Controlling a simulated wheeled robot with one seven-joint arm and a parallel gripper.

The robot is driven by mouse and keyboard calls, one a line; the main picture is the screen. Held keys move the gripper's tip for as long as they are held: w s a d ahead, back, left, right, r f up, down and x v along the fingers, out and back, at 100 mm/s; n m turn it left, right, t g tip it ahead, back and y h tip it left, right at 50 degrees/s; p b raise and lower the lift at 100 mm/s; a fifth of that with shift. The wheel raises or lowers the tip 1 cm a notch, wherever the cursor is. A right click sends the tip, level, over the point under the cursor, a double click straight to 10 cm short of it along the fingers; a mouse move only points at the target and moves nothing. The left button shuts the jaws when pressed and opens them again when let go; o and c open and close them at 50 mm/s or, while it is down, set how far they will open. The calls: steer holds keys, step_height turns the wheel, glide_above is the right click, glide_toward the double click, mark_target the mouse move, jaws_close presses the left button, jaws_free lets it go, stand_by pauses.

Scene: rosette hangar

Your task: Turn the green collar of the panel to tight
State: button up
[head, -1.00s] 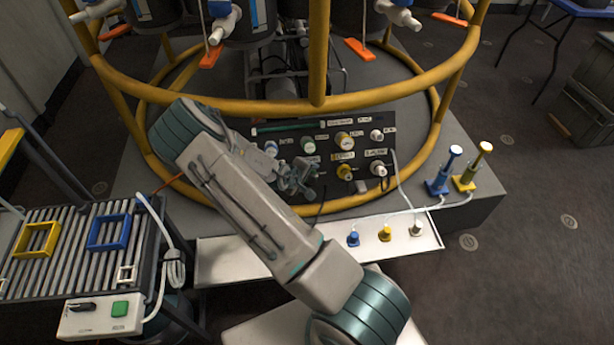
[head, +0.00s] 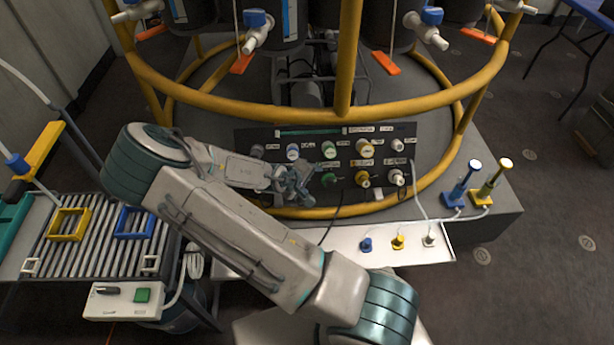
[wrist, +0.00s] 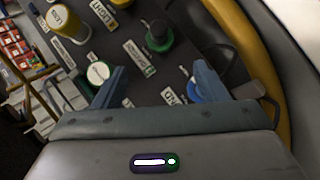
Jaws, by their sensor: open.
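The panel (head: 240,135) stands inside the yellow ring frame, with two rows of knobs. In its lower row is a green collar with a dark top (head: 329,180); it shows at the top of the wrist view (wrist: 160,40). A pale-topped knob with a green ring (head: 329,149) sits in the upper row; in the wrist view (wrist: 97,73) it is beside the left finger. My gripper (head: 303,182) is open and empty at the panel, left of the dark-topped green collar. In the wrist view the fingers (wrist: 158,82) point toward the panel, short of that collar.
Yellow collars (head: 362,179) and white knobs (head: 396,177) are right of the green ones. A blue part (wrist: 200,90) is partly hidden by the right finger. The yellow ring (head: 300,212) curves below the panel. A white shelf (head: 345,245) holds small plugs.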

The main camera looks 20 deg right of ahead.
steer(key=shift+v, duration=0.9)
steer(key=s+a+r+m+g+y+p, duration=0.1)
steer(key=s+a+r+y+p, duration=0.2)
steer(key=r, duration=0.4)
steer(key=s+a+r+m+g+y+p, duration=0.1)
steer(key=s+a+r+m+y+p, duration=0.2)
steer(key=r, duration=0.4)
steer(key=s+a+r+y+p, duration=0.2)
steer(key=a+r+y, duration=0.15)
steer(key=r, duration=0.35)
steer(key=s+d+r+h+p, duration=0.1)
steer(key=s+r+p, duration=0.1)
steer(key=s+r, duration=0.4)
steer(key=s+d+r+m+h+p, duration=0.1)
steer(key=s+r, duration=0.6)
steer(key=r, duration=0.8)
steer(key=shift+s+d+r+t+p, duration=0.3)
steer(key=shift+d+p, duration=0.4)
steer(key=shift+p, duration=0.45)
